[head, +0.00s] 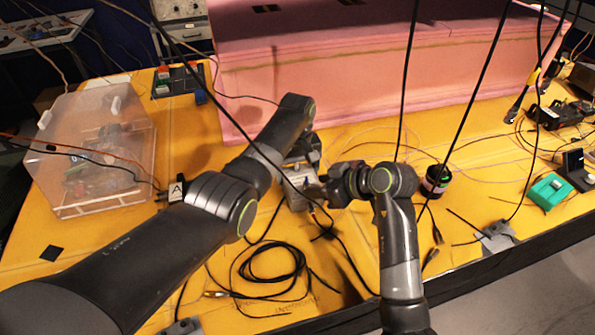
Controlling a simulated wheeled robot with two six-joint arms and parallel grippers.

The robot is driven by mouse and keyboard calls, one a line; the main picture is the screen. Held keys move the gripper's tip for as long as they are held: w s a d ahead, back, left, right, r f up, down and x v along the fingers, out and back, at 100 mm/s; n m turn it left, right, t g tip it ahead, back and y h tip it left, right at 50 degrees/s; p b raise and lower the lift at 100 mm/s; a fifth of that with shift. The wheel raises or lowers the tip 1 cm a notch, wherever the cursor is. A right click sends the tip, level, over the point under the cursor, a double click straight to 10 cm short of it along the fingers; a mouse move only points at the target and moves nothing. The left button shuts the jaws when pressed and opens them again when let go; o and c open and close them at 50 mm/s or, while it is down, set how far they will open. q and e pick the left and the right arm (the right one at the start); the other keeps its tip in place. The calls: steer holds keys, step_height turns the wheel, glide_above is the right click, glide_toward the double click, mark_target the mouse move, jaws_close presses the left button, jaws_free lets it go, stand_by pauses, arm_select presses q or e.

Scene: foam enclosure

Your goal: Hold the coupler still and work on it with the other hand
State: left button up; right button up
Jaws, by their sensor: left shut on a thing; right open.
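My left gripper (302,172) reaches in from above and is shut on a small grey metallic part, apparently the coupler (296,201), near the middle of the yellow table. The coupler is small here and partly hidden by the grippers and a cable. My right gripper (318,192) is open and comes in from the right, close beside the coupler. I cannot tell whether its fingers touch the coupler.
A pink foam block (350,70) stands behind the grippers. A clear plastic box (95,150) is at the left. A coiled black cable (270,265) lies in front, and loose cables hang across the view. A dark cylinder (436,180) and a green box (549,191) are at the right.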

steer(key=v, duration=1.3)
steer(key=shift+o, duration=0.5)
steer(key=shift+r, duration=0.1)
steer(key=shift+w+a+f+n+y, duration=0.3)
steer(key=shift+w+a+f+y, duration=0.25)
steer(key=shift+w+a+f, duration=0.9)
steer(key=shift+w+a+f+n+y, duration=0.3)
steer(key=shift+w+a+f+y, duration=0.3)
steer(key=shift+w+a+f, duration=0.9)
steer(key=shift+w+a+f+n+y, duration=0.3)
steer(key=shift+w+a+f+y, duration=0.45)
steer(key=shift+a+f, duration=1.15)
steer(key=shift+w+d+f, duration=0.15)
steer(key=shift+w, duration=0.05)
jaws_close()
steer(key=shift+h, duration=0.3)
